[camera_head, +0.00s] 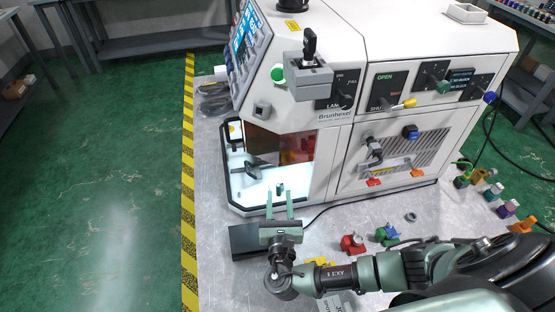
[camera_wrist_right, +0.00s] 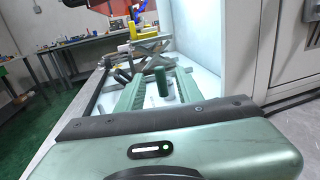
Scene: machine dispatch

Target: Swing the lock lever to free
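No lever has a readable lock or free label, so I cannot tell which one is the lock lever. Inside the machine's lit chamber, a small dark green upright cylinder (camera_wrist_right: 161,82) stands beside a dark metal fixture (camera_head: 256,165). My right gripper (camera_head: 279,196) is open at the chamber's front opening, fingers pointing inward. In the right wrist view its green fingers (camera_wrist_right: 158,90) lie either side of the cylinder; contact is not visible. On the machine front are a yellow-tipped lever (camera_head: 403,104) by the OPEN/SHUT panel and a blue-knobbed lever (camera_head: 489,97). My left gripper is out of view.
The white machine (camera_head: 335,140) stands on a grey metal table (camera_head: 345,215). Floor to the left is clear.

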